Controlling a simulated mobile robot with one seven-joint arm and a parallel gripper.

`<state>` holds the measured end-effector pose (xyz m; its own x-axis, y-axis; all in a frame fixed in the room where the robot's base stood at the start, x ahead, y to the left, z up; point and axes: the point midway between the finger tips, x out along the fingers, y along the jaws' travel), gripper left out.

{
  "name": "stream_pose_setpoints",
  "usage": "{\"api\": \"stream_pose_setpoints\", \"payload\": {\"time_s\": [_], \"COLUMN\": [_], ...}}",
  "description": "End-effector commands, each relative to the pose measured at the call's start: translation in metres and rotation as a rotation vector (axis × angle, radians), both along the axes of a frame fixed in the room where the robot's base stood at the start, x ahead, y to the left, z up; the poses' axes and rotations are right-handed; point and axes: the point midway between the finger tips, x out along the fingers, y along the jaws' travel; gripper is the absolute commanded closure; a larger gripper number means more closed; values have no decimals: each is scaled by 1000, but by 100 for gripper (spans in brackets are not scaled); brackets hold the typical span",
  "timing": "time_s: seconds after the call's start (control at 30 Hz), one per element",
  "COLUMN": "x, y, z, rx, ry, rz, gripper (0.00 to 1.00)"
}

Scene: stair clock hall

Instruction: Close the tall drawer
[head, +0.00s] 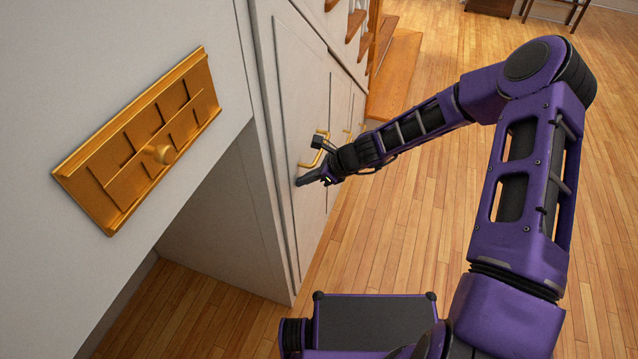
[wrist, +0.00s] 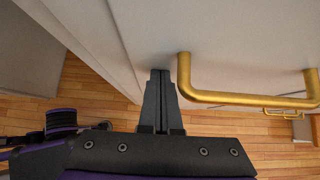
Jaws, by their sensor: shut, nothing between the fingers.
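The tall drawer (head: 300,110) has a white panelled front under the stairs, with a gold bar handle (head: 307,165). The front and handle also show in the wrist view, where the handle (wrist: 240,99) is right of my fingers. I cannot tell how far the drawer stands out. My gripper (head: 301,182) is shut and empty, with its fingertips at the white front, beside and just below the handle. In the wrist view the closed fingertips (wrist: 161,74) meet or nearly meet the front; actual contact is unclear. The fingers are not around the handle.
Another white front with a gold handle (head: 348,133) lies farther along. A gold panel with a round knob (head: 160,154) is on the near wall at left, above an open recess. Wooden stairs (head: 397,70) rise behind. The wooden floor (head: 400,230) at right is largely clear.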

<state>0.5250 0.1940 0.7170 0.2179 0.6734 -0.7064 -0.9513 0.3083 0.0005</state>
Motion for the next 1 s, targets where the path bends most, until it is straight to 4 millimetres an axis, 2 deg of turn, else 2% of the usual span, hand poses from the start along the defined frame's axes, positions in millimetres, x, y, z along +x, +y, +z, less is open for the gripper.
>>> {"api": "stream_pose_setpoints", "payload": {"time_s": [0.2,0.7,0.87,1.0], "x": [4,5,6,8], "y": [13,20,19,8], "z": [0,1,2,2], "rx": [-1,5,6,3], "ry": [0,-2,-2,-2], "rz": [0,5,6,4], "gripper": [100,100,100,100]}}
